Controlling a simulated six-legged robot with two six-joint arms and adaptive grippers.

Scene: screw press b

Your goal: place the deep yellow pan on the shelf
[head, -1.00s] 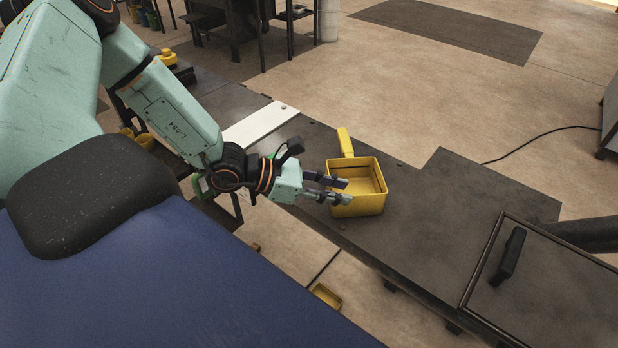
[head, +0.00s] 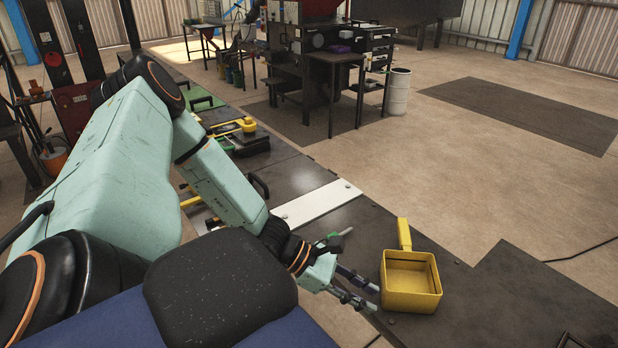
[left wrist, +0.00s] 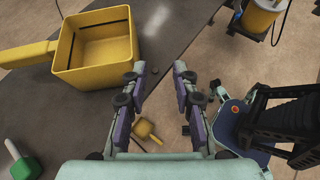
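The deep yellow pan (head: 411,289) sits upright on the dark bench top (head: 455,305). It looks empty, and its handle (head: 404,234) points away from me. My left gripper (head: 371,295) is just left of the pan's near left corner. In the left wrist view the two fingers (left wrist: 160,70) are apart with nothing between them. The pan (left wrist: 100,75) is there up and left of the fingers, outside the gap. My right gripper is in neither view. I cannot tell which structure is the task's shelf.
A white strip (head: 315,204) crosses the bench left of the pan. A green-handled item (left wrist: 24,166) lies near the pan. A smaller yellow object (left wrist: 148,130) shows below the bench edge. Dark tables (head: 345,60) and a white drum (head: 398,92) stand farther back.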

